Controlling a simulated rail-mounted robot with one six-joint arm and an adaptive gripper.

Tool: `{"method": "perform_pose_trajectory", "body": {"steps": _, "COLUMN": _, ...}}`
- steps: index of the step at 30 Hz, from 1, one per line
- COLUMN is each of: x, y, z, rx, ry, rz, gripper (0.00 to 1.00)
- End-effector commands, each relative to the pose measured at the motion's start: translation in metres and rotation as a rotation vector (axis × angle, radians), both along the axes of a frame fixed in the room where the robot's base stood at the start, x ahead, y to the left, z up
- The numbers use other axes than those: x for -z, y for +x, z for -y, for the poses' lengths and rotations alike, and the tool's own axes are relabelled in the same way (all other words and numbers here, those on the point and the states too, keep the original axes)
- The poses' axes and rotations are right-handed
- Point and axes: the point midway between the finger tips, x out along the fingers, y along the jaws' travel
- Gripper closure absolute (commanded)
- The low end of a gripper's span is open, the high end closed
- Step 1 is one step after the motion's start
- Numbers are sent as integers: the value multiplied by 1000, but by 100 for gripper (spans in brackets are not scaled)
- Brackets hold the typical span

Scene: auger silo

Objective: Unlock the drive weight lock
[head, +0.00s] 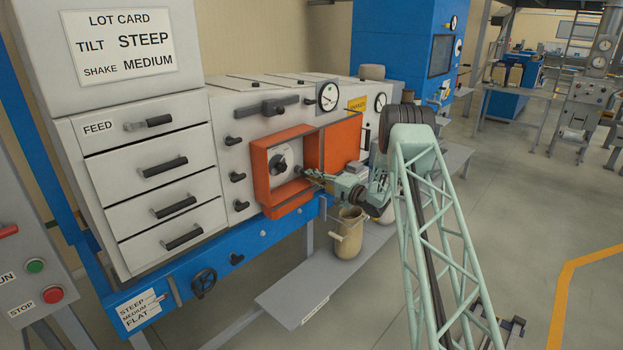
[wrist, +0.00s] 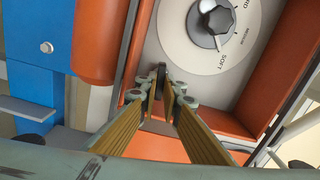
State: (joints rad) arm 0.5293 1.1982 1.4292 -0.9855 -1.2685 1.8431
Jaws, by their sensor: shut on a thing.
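An orange box (head: 260,180) on the front of the grey machine stands open, with a round white dial plate (head: 283,163) inside. The dial's dark knob (wrist: 214,24) shows in the wrist view, with SOFT and MEDIUM readable on the plate. Below the dial is a small dark lever (wrist: 161,74), which seems to be the drive weight lock. My gripper (head: 311,174) reaches into the box from the right. In the wrist view my gripper (wrist: 161,90) is shut on the lever; its fingers hide the lower part. I cannot tell how the lever is set.
The orange door (head: 342,143) is swung open to the right, near my wrist. A beige jug (head: 348,235) stands on the grey shelf (head: 305,278) below my arm. Drawers with black handles (head: 165,168) are at left. The floor at right is free.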

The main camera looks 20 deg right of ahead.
Motion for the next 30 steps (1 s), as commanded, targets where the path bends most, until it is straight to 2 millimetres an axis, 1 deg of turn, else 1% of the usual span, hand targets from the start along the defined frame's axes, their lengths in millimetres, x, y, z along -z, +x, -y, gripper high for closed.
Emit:
{"method": "perform_pose_trajectory", "body": {"steps": 3, "x": 2, "y": 0, "z": 0, "rx": 0, "ry": -70, "rz": 29, "gripper": 100}}
{"method": "perform_pose_trajectory", "body": {"steps": 30, "x": 3, "y": 0, "z": 0, "rx": 0, "ry": -756, "rz": 310, "gripper": 100}}
